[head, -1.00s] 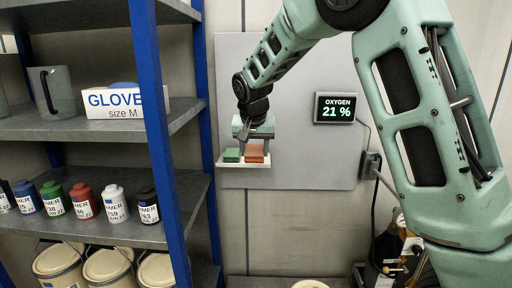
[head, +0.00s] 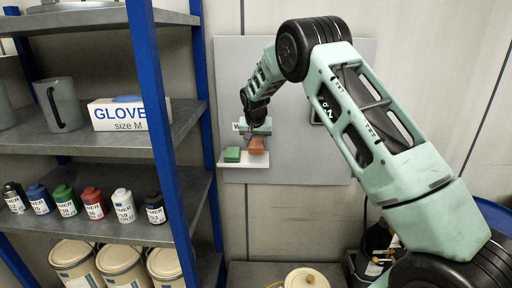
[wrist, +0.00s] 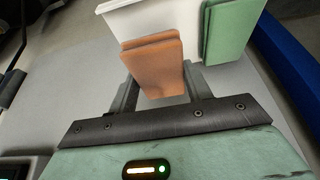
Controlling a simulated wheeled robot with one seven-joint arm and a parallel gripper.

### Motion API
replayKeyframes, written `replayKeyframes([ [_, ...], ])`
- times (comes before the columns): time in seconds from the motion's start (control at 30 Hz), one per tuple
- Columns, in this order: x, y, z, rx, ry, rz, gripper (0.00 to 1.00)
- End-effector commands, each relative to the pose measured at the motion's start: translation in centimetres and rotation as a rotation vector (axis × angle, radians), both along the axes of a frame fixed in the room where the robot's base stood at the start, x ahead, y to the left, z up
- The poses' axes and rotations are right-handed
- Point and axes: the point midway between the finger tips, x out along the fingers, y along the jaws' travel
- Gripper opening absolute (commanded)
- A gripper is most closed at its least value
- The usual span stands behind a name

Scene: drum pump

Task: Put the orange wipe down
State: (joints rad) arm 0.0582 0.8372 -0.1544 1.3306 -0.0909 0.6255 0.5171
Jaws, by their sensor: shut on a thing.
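The orange wipe (head: 257,145) is a folded block at the small white ledge (head: 248,164) on the grey wall panel. My gripper (head: 256,138) is shut on it, coming from above in the head view. In the wrist view the orange wipe (wrist: 155,68) sits between my two fingers (wrist: 158,90), its far part overlapping the white ledge (wrist: 135,20). I cannot tell whether it touches the ledge. The green wipe (head: 232,154) lies on the ledge to its left; in the wrist view the green wipe (wrist: 230,32) shows at the upper right, apart from my fingers.
A blue-posted shelf (head: 160,130) stands close on the left, with a glove box (head: 128,114), a grey mug (head: 60,105), several small bottles (head: 95,203) and pails (head: 122,263). A round pale lid (head: 305,278) is below. Bare panel (head: 300,155) is right of the ledge.

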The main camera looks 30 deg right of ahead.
Motion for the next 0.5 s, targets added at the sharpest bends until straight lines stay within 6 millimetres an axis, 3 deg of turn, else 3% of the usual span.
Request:
replayKeyframes([
  [0.2,-0.2,0.0,-2.9,0.001,0.007,-0.001,0.28],
  [0.5,0.3,-0.2,-3.8,0.001,0.001,-0.001,0.28],
])
